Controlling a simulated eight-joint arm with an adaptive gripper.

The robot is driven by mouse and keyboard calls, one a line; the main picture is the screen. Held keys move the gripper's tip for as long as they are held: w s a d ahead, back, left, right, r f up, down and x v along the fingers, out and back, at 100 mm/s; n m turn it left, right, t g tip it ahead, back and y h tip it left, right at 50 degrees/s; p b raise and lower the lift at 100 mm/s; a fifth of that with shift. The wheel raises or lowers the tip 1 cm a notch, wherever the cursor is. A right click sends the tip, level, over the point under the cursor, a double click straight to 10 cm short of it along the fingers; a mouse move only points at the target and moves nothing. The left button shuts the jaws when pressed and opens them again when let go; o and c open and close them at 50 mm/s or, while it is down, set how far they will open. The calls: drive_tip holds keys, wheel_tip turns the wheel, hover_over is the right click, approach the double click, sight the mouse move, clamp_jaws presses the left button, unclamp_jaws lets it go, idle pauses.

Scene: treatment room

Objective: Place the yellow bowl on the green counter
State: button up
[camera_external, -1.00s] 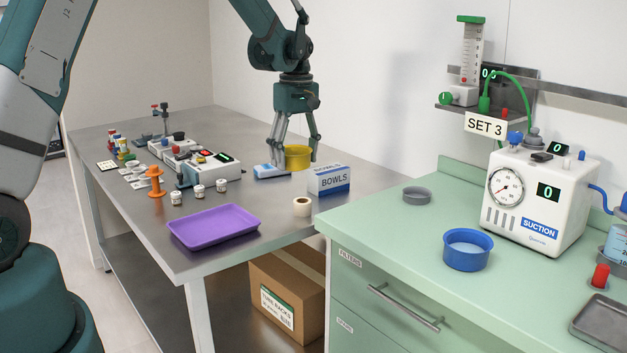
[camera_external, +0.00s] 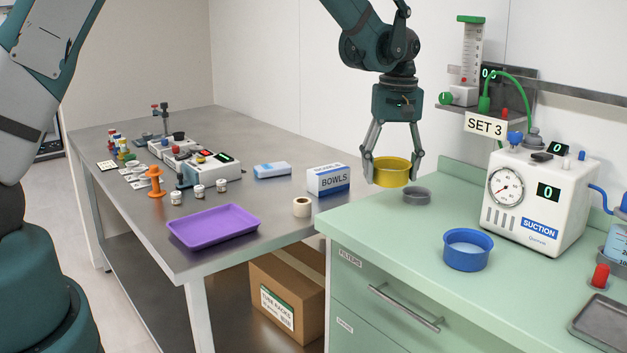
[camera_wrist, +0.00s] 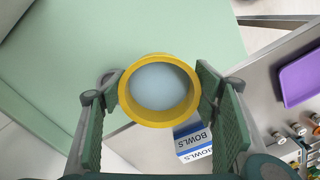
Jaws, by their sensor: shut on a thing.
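The yellow bowl (camera_external: 392,171) is between the fingers of my gripper (camera_external: 393,178), which is shut on it from both sides. In the external view it is held above the back left part of the green counter (camera_external: 375,240). In the wrist view the yellow bowl (camera_wrist: 160,114) is upright, with a pale blue-grey inside, between the two finger pads of my gripper (camera_wrist: 161,100). The green counter (camera_wrist: 185,25) shows beyond it. The exact gap beneath the bowl cannot be told.
A grey dish (camera_external: 416,196) is on the counter close to the held bowl. A blue bowl (camera_external: 467,250) stands farther forward, and the suction unit (camera_external: 540,205) to the right. The BOWLS box (camera_external: 328,180) is on the steel table. The counter's front left is clear.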

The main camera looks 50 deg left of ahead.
drive_tip(key=s+d+r+m+p, duration=0.1)
drive_tip(key=s+d+m, duration=0.1)
drive_tip(key=d, duration=1.2)
drive_tip(key=s+d+r+m+p, duration=0.1)
drive_tip(key=s+d+m+p, duration=0.1)
drive_tip(key=d, duration=1.2)
drive_tip(key=s+d+r+m+p, duration=0.1)
drive_tip(key=d+m, duration=0.3)
drive_tip(key=d, duration=1)
drive_tip(key=shift+s+m, duration=0.3)
drive_tip(key=shift+s, duration=0.35)
hover_over(527, 294)
drive_tip(key=shift+d+f+p, duration=0.1)
drive_tip(key=shift+f+p, duration=0.2)
drive_tip(key=shift+f, duration=2.7)
drive_tip(key=shift+f, duration=0.1)
drive_tip(key=shift+f, duration=1.8)
drive_tip(key=shift+f, duration=0.2)
